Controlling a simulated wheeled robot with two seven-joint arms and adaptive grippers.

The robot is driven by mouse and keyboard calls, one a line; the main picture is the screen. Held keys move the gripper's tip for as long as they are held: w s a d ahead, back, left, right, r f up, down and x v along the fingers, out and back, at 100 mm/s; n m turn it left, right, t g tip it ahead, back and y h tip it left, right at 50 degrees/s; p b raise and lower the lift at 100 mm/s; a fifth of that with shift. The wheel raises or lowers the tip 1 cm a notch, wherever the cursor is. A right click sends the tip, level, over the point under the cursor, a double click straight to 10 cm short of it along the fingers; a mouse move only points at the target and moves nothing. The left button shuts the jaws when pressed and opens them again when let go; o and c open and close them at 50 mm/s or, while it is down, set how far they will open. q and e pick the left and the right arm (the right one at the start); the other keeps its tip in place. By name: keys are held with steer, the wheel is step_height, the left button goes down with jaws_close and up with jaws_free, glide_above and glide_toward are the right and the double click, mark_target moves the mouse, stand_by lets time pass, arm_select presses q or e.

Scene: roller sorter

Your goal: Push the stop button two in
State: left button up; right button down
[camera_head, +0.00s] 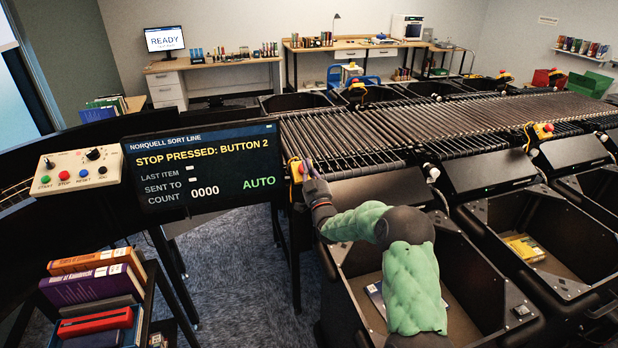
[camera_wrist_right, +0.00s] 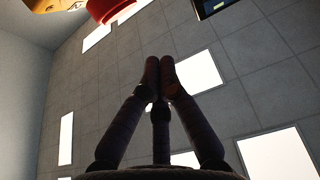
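A yellow stop button box with a red button (camera_head: 294,166) sits at the near left corner of the roller conveyor. The box (camera_wrist_right: 55,4) and its red button (camera_wrist_right: 108,9) also show at the top edge of the right wrist view. My right gripper (camera_head: 308,168) is at the button's right side in the head view; I cannot tell if it touches. Its fingers (camera_wrist_right: 160,68) are together and hold nothing. The display screen (camera_head: 202,165) reads "STOP PRESSED: BUTTON 2", count 0000 and AUTO. My left gripper is not in view.
Another stop button (camera_head: 544,130) stands further right along the conveyor (camera_head: 420,125). Black bins line the near side; one bin (camera_head: 455,262) lies below my right arm. A control panel (camera_head: 80,170) is left of the screen. A book cart (camera_head: 148,300) stands at lower left.

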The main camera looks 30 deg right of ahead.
steer(key=v, duration=0.9)
steer(key=shift+s+f, duration=0.25)
steer(key=shift+s, duration=0.05)
